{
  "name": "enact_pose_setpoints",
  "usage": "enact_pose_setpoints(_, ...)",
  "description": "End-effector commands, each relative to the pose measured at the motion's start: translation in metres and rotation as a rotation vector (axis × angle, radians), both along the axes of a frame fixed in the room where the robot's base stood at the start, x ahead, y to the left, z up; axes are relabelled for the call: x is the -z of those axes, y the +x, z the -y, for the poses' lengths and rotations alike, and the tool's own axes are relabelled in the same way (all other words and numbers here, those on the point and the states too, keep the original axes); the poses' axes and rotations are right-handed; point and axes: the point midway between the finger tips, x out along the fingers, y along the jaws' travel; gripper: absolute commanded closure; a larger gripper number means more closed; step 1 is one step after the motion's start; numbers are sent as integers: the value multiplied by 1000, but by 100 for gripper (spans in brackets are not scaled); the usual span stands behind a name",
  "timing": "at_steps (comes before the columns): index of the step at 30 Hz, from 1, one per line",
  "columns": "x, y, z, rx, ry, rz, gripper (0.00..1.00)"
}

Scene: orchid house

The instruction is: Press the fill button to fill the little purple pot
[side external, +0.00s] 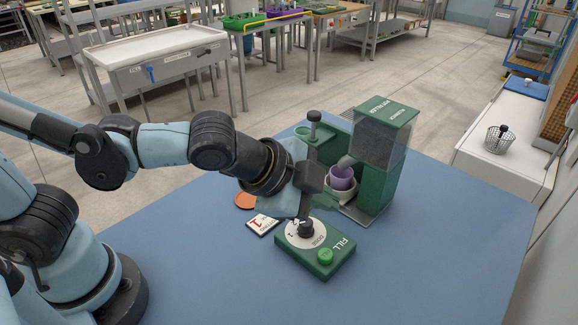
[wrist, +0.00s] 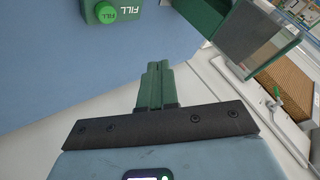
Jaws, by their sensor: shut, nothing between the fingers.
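The little purple pot (side external: 341,177) stands upright in a pale holder under the spout of the green filling machine (side external: 378,185). The green control box (side external: 300,262) sits in front on the blue table, with a dark dial knob and a round green fill button (side external: 325,257) beside the word FILL. In the wrist view the button (wrist: 106,12) shows at the top edge, left of the fingers. My gripper (wrist: 158,66) is shut and empty. The pot's contents are hidden.
A card with a red mark (side external: 262,223) and an orange disc (side external: 245,200) lie left of the box. A dark-knobbed plunger (side external: 314,118) stands on the machine's left part. The blue table (side external: 430,260) is clear to the right and in front.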

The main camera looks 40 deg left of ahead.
Motion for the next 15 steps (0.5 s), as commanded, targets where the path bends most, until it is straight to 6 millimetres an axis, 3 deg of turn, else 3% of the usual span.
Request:
enact_pose_setpoints(4,0,-2,10,40,16,16,100)
enact_pose_setpoints(15,2,-2,9,38,16,15,100)
